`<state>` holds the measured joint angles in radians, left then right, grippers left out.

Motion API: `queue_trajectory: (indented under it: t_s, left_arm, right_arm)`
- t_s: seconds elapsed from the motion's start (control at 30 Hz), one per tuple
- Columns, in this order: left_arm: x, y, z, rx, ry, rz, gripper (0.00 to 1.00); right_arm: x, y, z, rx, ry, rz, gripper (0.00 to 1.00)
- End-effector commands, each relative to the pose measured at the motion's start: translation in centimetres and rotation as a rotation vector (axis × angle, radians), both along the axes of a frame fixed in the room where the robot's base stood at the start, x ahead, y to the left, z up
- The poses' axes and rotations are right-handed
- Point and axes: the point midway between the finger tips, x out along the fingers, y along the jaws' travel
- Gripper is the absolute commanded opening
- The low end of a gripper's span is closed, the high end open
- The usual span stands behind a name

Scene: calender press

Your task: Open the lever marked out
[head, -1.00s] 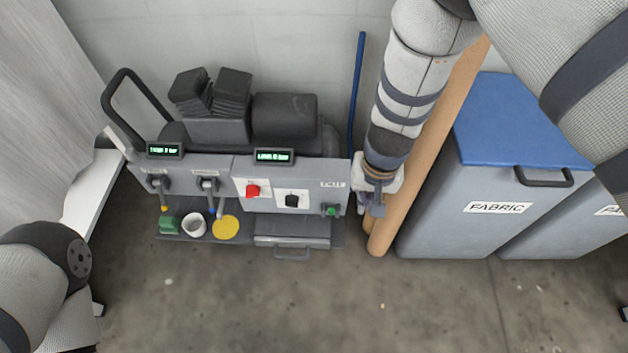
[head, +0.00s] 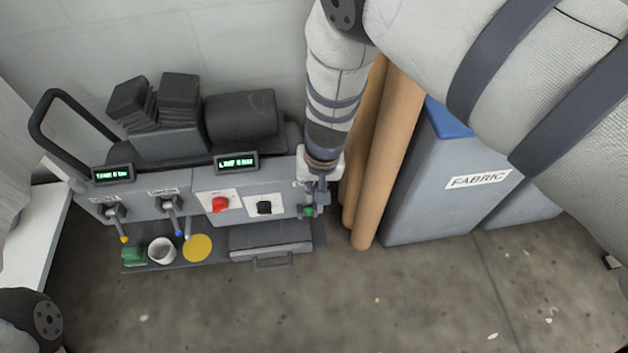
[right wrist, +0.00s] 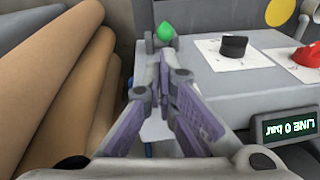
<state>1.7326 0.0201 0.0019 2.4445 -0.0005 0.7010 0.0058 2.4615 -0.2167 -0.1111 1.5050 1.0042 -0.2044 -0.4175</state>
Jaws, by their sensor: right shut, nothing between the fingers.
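The grey machine panel (head: 235,200) carries a yellow-tipped lever (head: 122,237) at left and a blue-tipped lever (head: 177,230) beside it. The small labels above them are too blurred to read. A green-tipped handle (head: 309,211) sits at the panel's right end; the right wrist view shows its green tip (right wrist: 165,31) too. My right gripper (head: 319,200) is shut and empty, pointing down just in front of this handle and partly hiding its label. In the right wrist view the gripper's fingertips (right wrist: 166,62) lie just below the green tip; contact cannot be told. My left gripper is out of view.
A red knob (head: 219,204) and black knob (head: 264,207) are on the panel. Brown rolls (head: 385,150) and a grey fabric bin (head: 440,205) stand close at right. A green block, white cup and yellow disc lie below the levers.

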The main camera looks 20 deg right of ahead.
Motion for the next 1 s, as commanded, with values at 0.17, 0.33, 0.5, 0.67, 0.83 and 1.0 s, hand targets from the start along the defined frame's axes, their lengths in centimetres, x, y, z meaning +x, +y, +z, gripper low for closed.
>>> queue_trajectory:
  t_s: [0.17,0.33,0.5,0.67,0.83,1.0]
  left_arm:
    - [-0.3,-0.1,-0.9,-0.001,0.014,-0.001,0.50]
    - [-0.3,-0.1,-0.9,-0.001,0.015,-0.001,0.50]
    - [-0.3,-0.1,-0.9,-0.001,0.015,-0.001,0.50]
    - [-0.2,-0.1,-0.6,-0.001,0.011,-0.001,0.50]
    - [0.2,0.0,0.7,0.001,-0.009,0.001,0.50]
    - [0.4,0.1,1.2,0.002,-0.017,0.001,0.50]
  right_arm:
    - [0.3,0.1,-2.3,0.000,0.002,0.000,0.00]
    - [0.4,0.2,-2.6,0.000,-0.001,0.000,0.00]
    - [0.4,0.1,-2.5,0.000,-0.001,0.000,0.00]
    - [0.3,0.1,-2.4,-0.001,-0.006,-0.001,0.00]
    - [-0.1,0.3,-2.1,-0.009,-0.045,-0.005,0.00]
    - [-0.4,0.3,-2.3,-0.019,-0.069,-0.002,0.00]
